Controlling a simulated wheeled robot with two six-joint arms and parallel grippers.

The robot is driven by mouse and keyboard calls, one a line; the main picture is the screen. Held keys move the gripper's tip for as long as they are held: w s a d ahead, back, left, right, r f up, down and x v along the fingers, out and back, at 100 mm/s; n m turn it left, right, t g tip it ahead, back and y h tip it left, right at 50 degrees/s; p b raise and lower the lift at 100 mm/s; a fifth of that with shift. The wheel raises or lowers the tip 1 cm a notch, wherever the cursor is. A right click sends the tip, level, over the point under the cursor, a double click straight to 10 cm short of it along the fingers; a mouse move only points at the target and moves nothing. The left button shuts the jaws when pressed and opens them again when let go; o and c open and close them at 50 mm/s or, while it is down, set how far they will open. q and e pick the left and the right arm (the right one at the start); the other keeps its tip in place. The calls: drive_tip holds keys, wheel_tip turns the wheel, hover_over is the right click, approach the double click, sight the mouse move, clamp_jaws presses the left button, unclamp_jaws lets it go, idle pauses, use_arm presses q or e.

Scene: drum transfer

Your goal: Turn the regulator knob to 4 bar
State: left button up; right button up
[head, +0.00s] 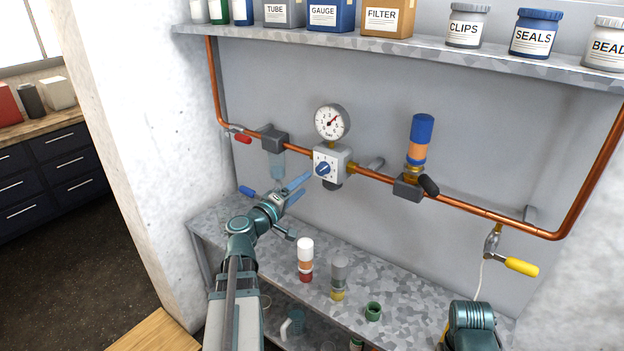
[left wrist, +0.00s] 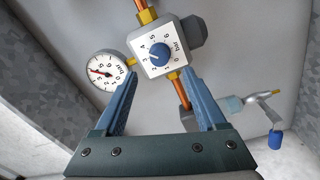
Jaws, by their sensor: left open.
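The regulator (head: 330,163) is a pale box on the copper pipe with a blue knob (head: 322,169) on its front. The knob shows close up in the left wrist view (left wrist: 160,54), on a white numbered dial; its pointer is toward the left, near 3, too small to read surely. The round gauge (head: 332,122) sits above the regulator, its red needle up and right; it also shows in the wrist view (left wrist: 107,71). My left gripper (head: 303,184) is open and empty, its blue fingers short of the knob and apart from it. My right gripper is out of view.
A blue-and-orange canister (head: 419,140) stands on the pipe at right. A yellow-handled valve (head: 521,267) is lower right. Several small parts stand on the grey bench (head: 400,290); a loaded shelf (head: 420,55) is above.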

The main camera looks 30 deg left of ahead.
use_arm(q)
drive_tip(key=shift+s+a+f, duration=0.1)
drive_tip(key=shift+s, duration=1.25)
drive_tip(key=shift+s+a, duration=0.1)
drive_tip(key=shift+s, duration=1.25)
drive_tip(key=d+f+m+g+h, duration=0.25)
drive_tip(key=d+f+g, duration=0.2)
drive_tip(key=d, duration=0.45)
drive_tip(key=d+f+m+g+h, duration=0.25)
drive_tip(key=d+f+m, duration=0.2)
drive_tip(key=d, duration=0.55)
drive_tip(key=d+f+m+g+h, duration=0.1)
drive_tip(key=d+f+m+g, duration=0.3)
drive_tip(key=d, duration=0.5)
drive_tip(key=s+d+f+m+g+y, duration=0.6)
drive_tip(key=s+d+f+y, duration=0.3)
drive_tip(key=s, duration=0.4)
drive_tip(key=shift+s+d+f+g, duration=0.2)
drive_tip(key=shift+d+f+g, duration=0.15)
drive_tip(key=shift+d+g, duration=0.4)
drive_tip(key=shift+a, duration=0.15)
